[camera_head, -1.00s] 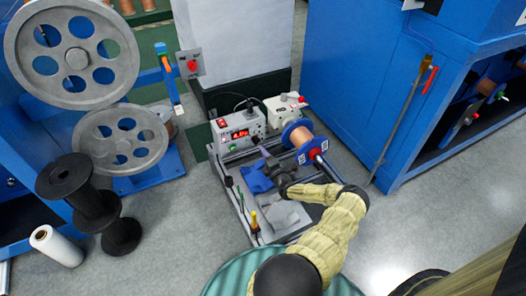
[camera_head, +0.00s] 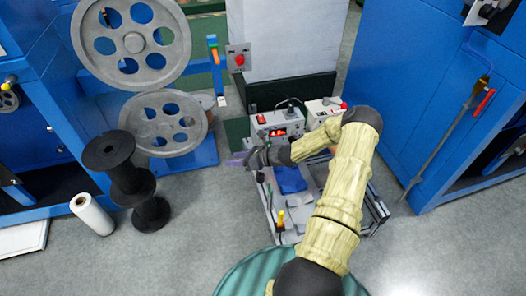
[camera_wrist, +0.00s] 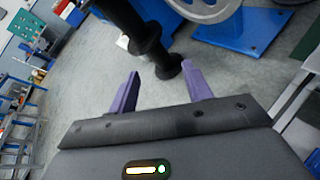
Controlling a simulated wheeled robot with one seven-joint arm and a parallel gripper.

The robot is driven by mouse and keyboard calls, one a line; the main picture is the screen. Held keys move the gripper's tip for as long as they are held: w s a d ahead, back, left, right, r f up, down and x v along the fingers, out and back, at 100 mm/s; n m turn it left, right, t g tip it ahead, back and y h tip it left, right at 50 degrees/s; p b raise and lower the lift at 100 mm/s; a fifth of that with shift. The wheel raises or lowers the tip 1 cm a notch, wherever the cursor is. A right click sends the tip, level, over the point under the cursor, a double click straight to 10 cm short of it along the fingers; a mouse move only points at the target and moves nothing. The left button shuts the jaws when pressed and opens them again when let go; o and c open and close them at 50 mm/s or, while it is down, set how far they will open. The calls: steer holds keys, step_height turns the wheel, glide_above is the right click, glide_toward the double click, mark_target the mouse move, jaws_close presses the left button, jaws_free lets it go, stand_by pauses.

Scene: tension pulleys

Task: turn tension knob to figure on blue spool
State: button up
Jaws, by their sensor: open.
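A small winding machine stands on the floor in the head view. Its grey control box (camera_head: 277,126) has a red lit display (camera_head: 277,133), too small to read, and a red switch (camera_head: 261,119). A tension knob cannot be made out clearly. The blue-flanged copper spool is hidden behind my arm. My gripper (camera_head: 238,160) is at the left of the control box, pointing left. In the wrist view my gripper (camera_wrist: 161,72) has its two purple fingers apart with nothing between them.
Black spools (camera_head: 133,180) and a white roll (camera_head: 92,214) stand at the left. Grey wheels (camera_head: 163,124) on a blue stand are behind. A red knob (camera_head: 239,59) sits on a grey plate. A blue cabinet (camera_head: 420,100) is at the right. Floor between is clear.

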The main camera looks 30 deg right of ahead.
steer(key=s+a+r+n+g+h, duration=0.3)
steer(key=s+a+r+n+g, duration=0.7)
steer(key=n, duration=0.5)
steer(key=s+r+n+t+h+p, duration=0.2)
steer(key=s+r+n+h, duration=0.5)
steer(key=s+r+n, duration=0.7)
steer(key=shift+s+r+n+t+h, duration=0.25)
steer(key=shift+n+t, duration=0.25)
steer(key=shift+n, duration=0.3)
steer(key=shift+d, duration=0.1)
steer(key=shift+c, duration=0.4)
